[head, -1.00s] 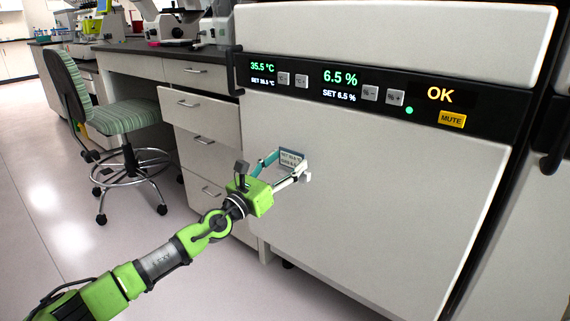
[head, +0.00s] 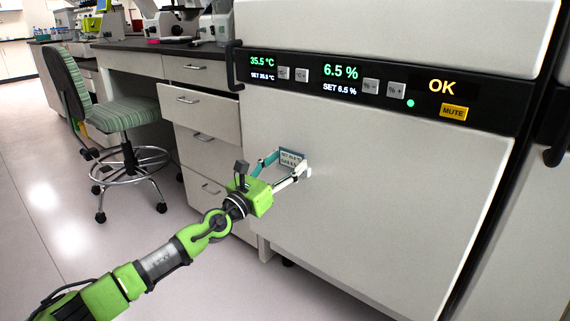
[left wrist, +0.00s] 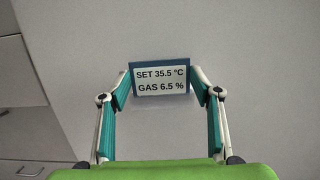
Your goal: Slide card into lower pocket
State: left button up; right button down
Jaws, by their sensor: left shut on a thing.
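A small card (head: 291,157) with a dark blue border shows the text "SET 35.5 °C, GAS 6.5 %" in the left wrist view (left wrist: 161,80). My left gripper (head: 289,163) is shut on the card by its left and right edges, in front of the pale door (head: 380,180). The card's text side faces me and looks upright. A pale strip (left wrist: 165,100) shows just under the card and may be part of the pocket. The fingers and card hide most of that spot, so I cannot tell whether the card is inside it. My right gripper is not in view.
Above the door runs a black panel (head: 310,86) with green readouts, buttons and a yellow "OK". On the left are a bench with drawers (head: 205,120), one slightly open, and a striped chair (head: 120,115). The floor between is clear.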

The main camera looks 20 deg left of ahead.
pick_arm(q)
jog(key=shift+f+b, duration=0.8)
jog(key=shift+f, duration=0.05)
jog(key=o, duration=1.8)
jog(key=v, duration=1.2)
